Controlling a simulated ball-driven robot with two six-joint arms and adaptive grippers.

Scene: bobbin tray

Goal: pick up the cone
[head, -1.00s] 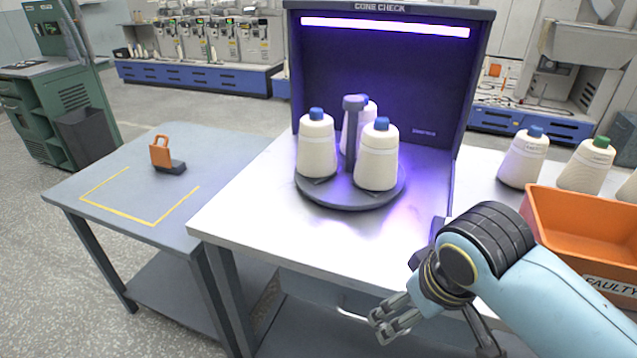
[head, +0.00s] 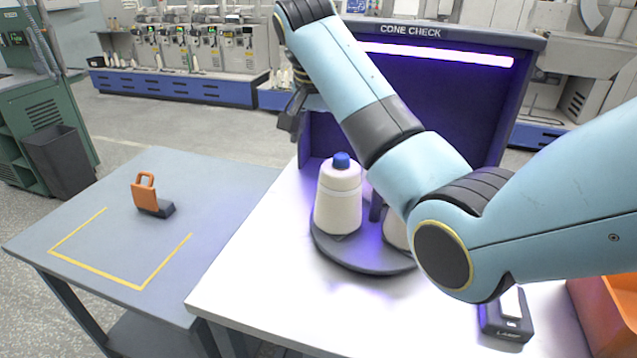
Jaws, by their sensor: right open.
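A cream cone (head: 338,205) with a blue top stands upright on the round dark turntable (head: 370,262) in the cone check booth. A second cone (head: 397,234) on the turntable is mostly hidden behind my right arm. Only a sliver of a third cone (head: 367,191) shows behind the first. My right arm reaches across from the right, in front of the booth. My right gripper (head: 288,124) is partly seen, open and empty at the booth's left edge, above and left of the first cone and apart from it. My left gripper is out of view.
A small dark lamp box (head: 507,322) sits on the white bench near an orange bin (head: 607,310). A grey side table (head: 110,215) at left holds an orange-handled tool (head: 148,195) and a yellow marked outline. The bench's front left is clear.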

